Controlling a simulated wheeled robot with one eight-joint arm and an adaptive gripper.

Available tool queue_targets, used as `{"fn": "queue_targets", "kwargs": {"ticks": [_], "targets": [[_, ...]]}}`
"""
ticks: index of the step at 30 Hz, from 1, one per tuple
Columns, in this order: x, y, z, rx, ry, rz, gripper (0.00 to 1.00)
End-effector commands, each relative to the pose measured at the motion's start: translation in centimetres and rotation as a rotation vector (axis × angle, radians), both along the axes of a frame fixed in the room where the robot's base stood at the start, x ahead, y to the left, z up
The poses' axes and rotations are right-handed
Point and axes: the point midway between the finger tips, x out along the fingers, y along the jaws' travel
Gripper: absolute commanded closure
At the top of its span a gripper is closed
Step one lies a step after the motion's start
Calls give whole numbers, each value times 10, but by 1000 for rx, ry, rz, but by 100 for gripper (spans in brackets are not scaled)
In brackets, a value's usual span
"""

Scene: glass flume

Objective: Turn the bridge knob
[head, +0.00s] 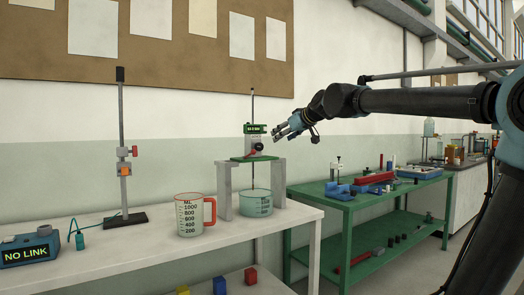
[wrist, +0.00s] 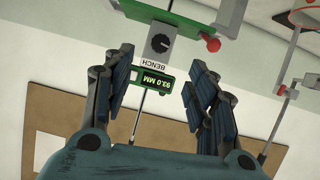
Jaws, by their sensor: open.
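The bridge (head: 224,190) is a grey frame on the white bench, with a green plate (head: 254,158) on top. A gauge unit with a vertical rod stands on it. In the wrist view, which is upside down, a black round knob (wrist: 160,43) sits on a grey block beside a "BENCH" label. A green display (wrist: 174,84) below it reads 93.0 MM. A red ball (wrist: 213,44) sticks out by the green plate. My gripper (head: 277,135) is open and empty, just right of the gauge unit. In the wrist view its fingers (wrist: 157,72) stand apart, short of the knob.
A beaker (head: 256,203) stands under the bridge, and a red-handled measuring jug (head: 190,215) is left of it. A rod stand (head: 124,170) and a "NO LINK" box (head: 30,248) are farther left. A green table (head: 345,200) with tools is at the right.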

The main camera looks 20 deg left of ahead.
Motion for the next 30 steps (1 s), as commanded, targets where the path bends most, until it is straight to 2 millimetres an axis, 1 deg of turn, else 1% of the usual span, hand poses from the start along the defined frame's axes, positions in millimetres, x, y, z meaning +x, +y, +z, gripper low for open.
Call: {"fn": "queue_targets", "kwargs": {"ticks": [2, 5, 8, 30], "targets": [[2, 7, 5, 6, -10, 5, 48], [6, 13, 5, 9, -13, 6, 48], [13, 20, 0, 8, -13, 6, 48], [79, 93, -42, 7, -11, 6, 48]]}}
